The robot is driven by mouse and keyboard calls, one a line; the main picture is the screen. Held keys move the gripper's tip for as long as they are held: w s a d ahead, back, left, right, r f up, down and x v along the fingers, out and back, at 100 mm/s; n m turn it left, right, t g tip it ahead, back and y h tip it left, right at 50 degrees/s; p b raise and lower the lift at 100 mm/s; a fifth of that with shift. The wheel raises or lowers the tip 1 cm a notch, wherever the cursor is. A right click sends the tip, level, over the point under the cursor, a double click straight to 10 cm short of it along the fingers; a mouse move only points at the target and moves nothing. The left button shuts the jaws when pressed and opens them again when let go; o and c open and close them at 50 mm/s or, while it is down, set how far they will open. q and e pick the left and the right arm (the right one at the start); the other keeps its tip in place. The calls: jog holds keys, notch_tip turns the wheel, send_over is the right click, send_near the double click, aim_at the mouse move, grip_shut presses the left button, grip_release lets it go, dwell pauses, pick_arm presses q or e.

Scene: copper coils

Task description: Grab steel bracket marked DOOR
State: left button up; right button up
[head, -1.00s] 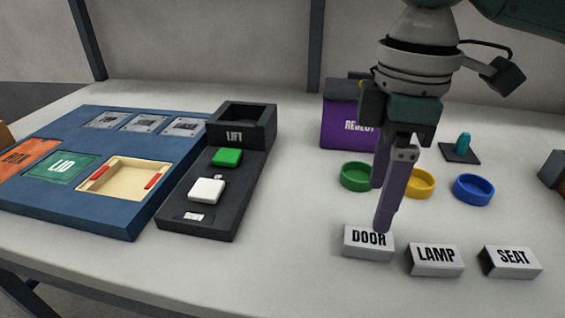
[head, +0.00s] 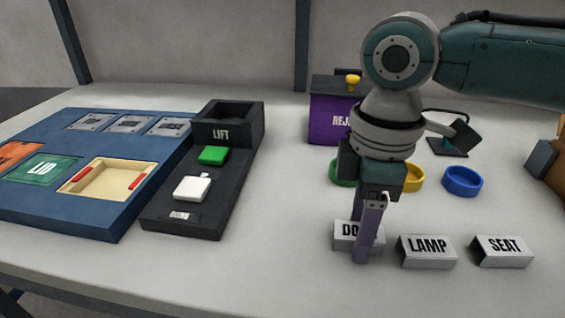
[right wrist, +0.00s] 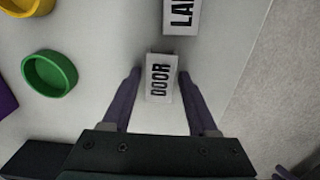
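The steel bracket marked DOOR (head: 345,229) sits at the front of the table, leftmost of three labelled brackets. It also shows in the right wrist view (right wrist: 160,80). My right gripper (head: 360,242) is down at the bracket, fingers pointing downward, and hides part of its label in the head view. In the right wrist view the open right gripper (right wrist: 160,74) has one finger on each side of the bracket, with a narrow gap visible on both sides. My left gripper is not in view.
Brackets marked LAMP (head: 427,252) and SEAT (head: 502,252) stand to the right. Green (head: 342,173), yellow (head: 412,178) and blue (head: 462,181) dishes and a purple box (head: 328,120) are behind. A dark LIFT fixture (head: 198,207) and a blue board (head: 95,212) lie left.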

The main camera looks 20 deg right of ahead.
grip_shut()
jog(key=shift+r, duration=0.15)
dwell(0.4)
